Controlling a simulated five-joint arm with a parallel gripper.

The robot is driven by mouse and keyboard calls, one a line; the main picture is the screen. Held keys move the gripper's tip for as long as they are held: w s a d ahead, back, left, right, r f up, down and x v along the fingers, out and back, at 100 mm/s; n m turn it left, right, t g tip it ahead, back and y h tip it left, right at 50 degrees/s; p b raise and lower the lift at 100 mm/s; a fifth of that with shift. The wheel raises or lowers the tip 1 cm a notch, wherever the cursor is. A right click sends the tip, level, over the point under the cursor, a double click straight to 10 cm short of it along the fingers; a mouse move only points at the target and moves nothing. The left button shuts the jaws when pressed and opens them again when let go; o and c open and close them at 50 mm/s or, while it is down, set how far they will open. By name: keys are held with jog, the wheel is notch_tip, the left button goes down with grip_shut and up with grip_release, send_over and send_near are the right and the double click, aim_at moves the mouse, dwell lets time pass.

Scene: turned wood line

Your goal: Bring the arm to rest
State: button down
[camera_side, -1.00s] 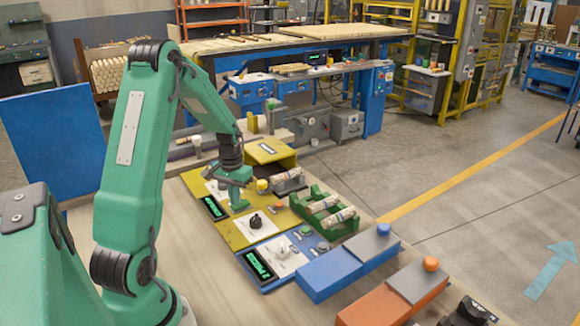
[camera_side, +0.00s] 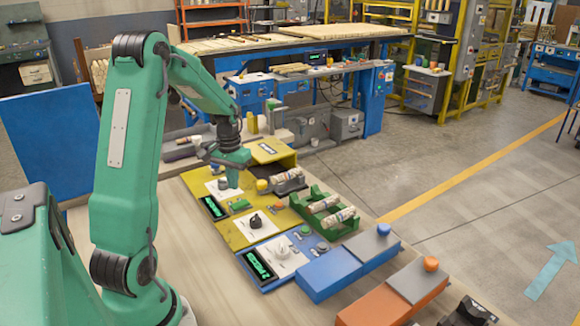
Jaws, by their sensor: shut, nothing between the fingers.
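My green arm reaches from the left over the far end of the workbench. My gripper (camera_side: 233,182) points down and is shut and empty. It hangs above the yellow panel (camera_side: 236,236), close to the white plate with a grey knob (camera_side: 222,184) and a green piece (camera_side: 240,204). It looks clear of the panel, though the exact gap is hard to judge.
A blue panel (camera_side: 281,280) with a white knob lies nearer. A green rack (camera_side: 316,194) holds turned wood pieces. A blue box (camera_side: 329,275) and an orange box (camera_side: 374,308) stand to the right. A yellow box (camera_side: 270,152) stands behind my gripper. Bare bench lies in front.

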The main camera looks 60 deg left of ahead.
jog(key=shift+r, duration=0.45)
jog(key=d+r+m+t+y, duration=0.1)
jog(key=d+r+m+t, duration=0.15)
jog(key=d+r, duration=1.05)
jog(key=s+d+r+m+t, duration=0.1)
jog(key=s+d, duration=0.4)
jog(key=d, duration=0.2)
jog(key=s+d+r+m+t+h, duration=0.1)
jog(key=s+d+m+t, duration=0.1)
jog(key=s+d, duration=0.3)
jog(key=d, duration=0.3)
jog(key=shift+d, duration=0.25)
jog(key=shift+w+a, duration=0.1)
jog(key=shift+w, duration=0.05)
